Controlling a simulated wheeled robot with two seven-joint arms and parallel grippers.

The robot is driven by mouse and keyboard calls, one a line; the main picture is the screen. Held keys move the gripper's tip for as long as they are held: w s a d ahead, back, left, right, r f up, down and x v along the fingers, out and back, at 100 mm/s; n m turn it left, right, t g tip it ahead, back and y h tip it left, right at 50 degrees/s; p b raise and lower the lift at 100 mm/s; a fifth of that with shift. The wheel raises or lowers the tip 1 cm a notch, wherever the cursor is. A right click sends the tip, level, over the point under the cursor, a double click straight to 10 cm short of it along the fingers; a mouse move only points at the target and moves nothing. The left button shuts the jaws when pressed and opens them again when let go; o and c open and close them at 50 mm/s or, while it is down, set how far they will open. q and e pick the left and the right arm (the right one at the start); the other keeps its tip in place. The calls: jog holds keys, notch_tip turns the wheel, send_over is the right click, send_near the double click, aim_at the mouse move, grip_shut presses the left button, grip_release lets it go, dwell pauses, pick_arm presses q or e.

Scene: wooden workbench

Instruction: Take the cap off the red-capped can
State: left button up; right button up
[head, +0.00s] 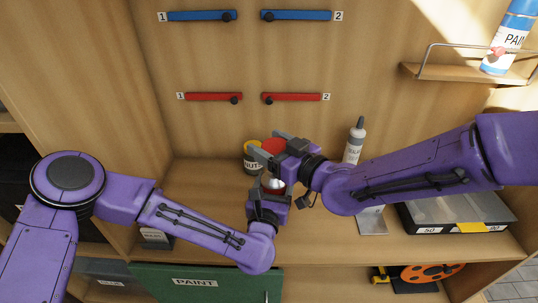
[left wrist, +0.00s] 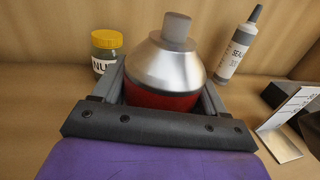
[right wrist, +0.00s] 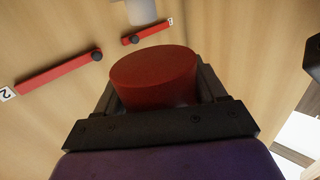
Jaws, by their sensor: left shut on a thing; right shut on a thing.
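The can (head: 272,183) stands on the bench with its silver cone top and grey nozzle bare; its red body shows below the cone in the left wrist view (left wrist: 162,98). My left gripper (head: 269,192) is shut around the can's body from the front. The red cap (head: 272,146) is off the can. My right gripper (head: 275,153) is shut on the cap, which also fills the middle of the right wrist view (right wrist: 153,75). In the head view the cap appears just beyond the can's nozzle; the arms hide part of both.
A yellow-lidded nuts jar (head: 252,158) stands close behind at the left. A sealant bottle (head: 355,140) stands to the right, near a metal bracket (head: 372,221). A grey case (head: 455,212) lies further right. Red handles (head: 213,97) are on the back panel.

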pick_arm(q)
jog(key=o, duration=1.2)
jog(key=shift+s+f, duration=0.1)
jog(key=shift+f, duration=0.35)
jog(key=o, duration=0.4)
jog(key=shift+c, duration=0.2)
jog(key=shift+w+r, duration=0.1)
jog(key=shift+w, duration=0.1)
